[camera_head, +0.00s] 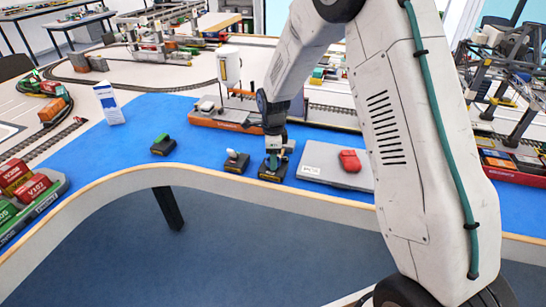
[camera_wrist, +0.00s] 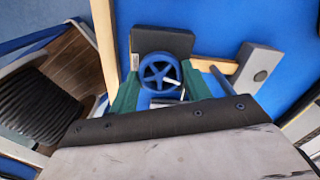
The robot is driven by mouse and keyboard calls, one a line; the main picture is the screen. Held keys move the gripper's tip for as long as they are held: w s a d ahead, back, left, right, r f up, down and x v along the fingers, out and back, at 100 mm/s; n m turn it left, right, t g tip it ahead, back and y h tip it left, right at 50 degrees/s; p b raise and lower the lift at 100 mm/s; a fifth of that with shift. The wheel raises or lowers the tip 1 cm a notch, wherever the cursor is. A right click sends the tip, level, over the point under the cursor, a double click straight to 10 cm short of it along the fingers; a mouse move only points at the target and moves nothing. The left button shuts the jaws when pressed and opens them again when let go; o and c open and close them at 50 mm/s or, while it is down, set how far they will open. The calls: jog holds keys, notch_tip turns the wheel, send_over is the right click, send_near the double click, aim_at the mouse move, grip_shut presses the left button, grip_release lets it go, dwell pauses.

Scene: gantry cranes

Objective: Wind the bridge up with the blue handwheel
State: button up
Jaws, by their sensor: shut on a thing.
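The blue handwheel (camera_wrist: 160,73) is a spoked wheel on a dark base (camera_wrist: 165,40), shown in the wrist view. A pale crank handle stands out from the wheel. My gripper (camera_wrist: 160,80) has its two green fingers on either side of the wheel and is shut on it. In the head view, my gripper (camera_head: 273,158) points down at the small dark base (camera_head: 271,174) near the table's front edge; the wheel itself is mostly hidden there. I cannot tell which structure is the bridge.
Left of the base stand a box with a pale knob (camera_head: 236,162) and a box with a green top (camera_head: 163,145). A grey plate (camera_head: 312,163) with a red piece (camera_head: 349,160) lies on the right. Model tracks and cranes fill the table behind.

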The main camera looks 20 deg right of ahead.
jog(key=m, duration=0.4)
jog(key=shift+w+m, duration=0.1)
jog(key=shift+m, duration=0.3)
dwell(0.4)
jog(key=o, duration=1)
jog(key=shift+d, duration=0.1)
jog(key=shift+r, duration=3.95)
